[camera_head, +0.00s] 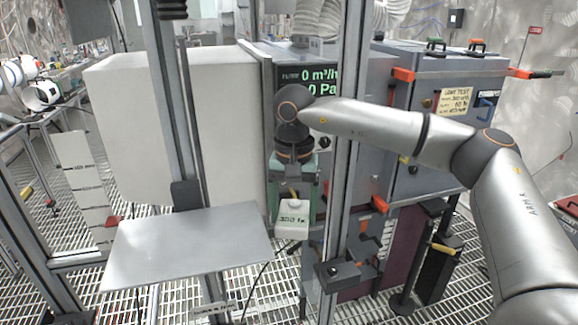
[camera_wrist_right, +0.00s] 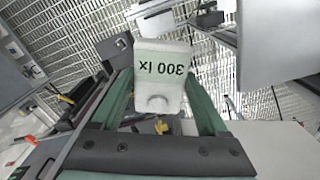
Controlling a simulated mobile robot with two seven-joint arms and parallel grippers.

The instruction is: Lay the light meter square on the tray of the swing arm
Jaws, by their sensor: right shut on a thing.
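The light meter (camera_head: 291,221) is a small pale box with a dark "300 lx" reading on its face. My right gripper (camera_head: 294,190) is shut on it, and the meter hangs in the air below the wrist. In the right wrist view the meter (camera_wrist_right: 162,75) sits between the two green fingers, its reading upside down. A flat grey metal plate (camera_head: 185,245), which looks like the tray, lies to the left of the meter in the head view. The plate is bare and the meter is apart from it. My left gripper is not in view.
Upright metal posts (camera_head: 347,150) stand close to my right wrist. A large white box (camera_head: 215,120) rises behind the plate. A blue-grey cabinet (camera_head: 435,130) with orange fittings stands at the right. The floor is open grating.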

